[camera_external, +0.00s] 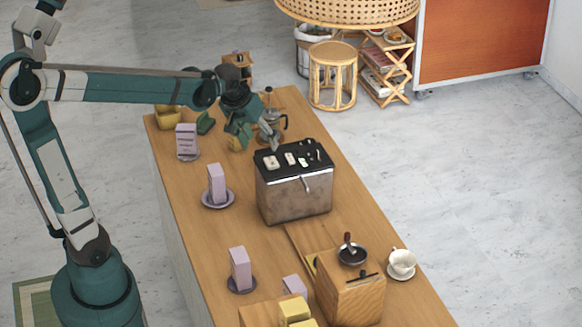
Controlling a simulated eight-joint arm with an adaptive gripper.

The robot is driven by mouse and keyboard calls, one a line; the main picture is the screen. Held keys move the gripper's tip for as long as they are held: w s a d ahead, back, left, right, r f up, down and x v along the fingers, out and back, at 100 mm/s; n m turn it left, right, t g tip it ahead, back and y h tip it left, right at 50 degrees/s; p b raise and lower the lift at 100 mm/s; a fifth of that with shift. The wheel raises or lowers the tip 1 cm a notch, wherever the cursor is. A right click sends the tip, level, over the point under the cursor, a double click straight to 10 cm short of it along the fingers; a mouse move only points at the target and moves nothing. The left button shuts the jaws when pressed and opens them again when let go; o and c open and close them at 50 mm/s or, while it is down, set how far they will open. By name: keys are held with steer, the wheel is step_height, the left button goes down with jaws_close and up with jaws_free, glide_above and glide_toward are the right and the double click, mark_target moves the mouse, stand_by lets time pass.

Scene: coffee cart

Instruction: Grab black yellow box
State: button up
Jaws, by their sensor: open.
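My gripper (252,138) is open. It hangs over the far part of the wooden counter, just behind the metal machine, with its fingers pointing down. A small yellowish object (236,143) shows beside and partly behind the gripper; I cannot tell its shape or whether a finger touches it. Another yellow box-like object (168,122) stands at the far left corner of the counter, left of the gripper. A small dark object (205,123) lies between the two. No box is clearly both black and yellow at this size.
A metal machine with a black top (293,190) stands close in front of the gripper. A coffee pot (269,127) is right beside it. Lilac boxes on plates (216,184) line the left edge. A wooden grinder (352,297), cup (401,262) and yellow boxes (294,309) are nearer.

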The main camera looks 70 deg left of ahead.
steer(key=w+a+f+n+g, duration=0.1)
steer(key=w+a+f+n, duration=0.25)
steer(key=a, duration=0.75)
steer(key=w+a+f+n+g, duration=0.1)
steer(key=w+a+f+n, duration=0.3)
steer(key=a, duration=0.7)
steer(key=a+f+n+g, duration=0.1)
steer(key=a+f, duration=0.4)
steer(key=a, duration=0.3)
steer(key=a+f+n+p, duration=0.1)
steer(key=a+f+n, duration=0.1)
steer(key=a+f, duration=0.3)
steer(key=s+a+f+n+g, duration=0.1)
steer(key=a+f, duration=0.5)
steer(key=a, duration=0.4)
steer(key=shift+s+a+n+g+p, duration=0.1)
steer(key=shift+a+n+g+p, duration=0.2)
steer(key=shift+a, duration=0.1)
steer(key=shift+s+a+f, duration=0.2)
steer(key=shift+a+f, duration=0.25)
steer(key=shift+f, duration=0.05)
steer(key=shift+f, duration=0.1)
steer(key=shift+a+f, duration=0.15)
steer(key=shift+f, duration=1)
steer(key=shift+f, duration=0.1)
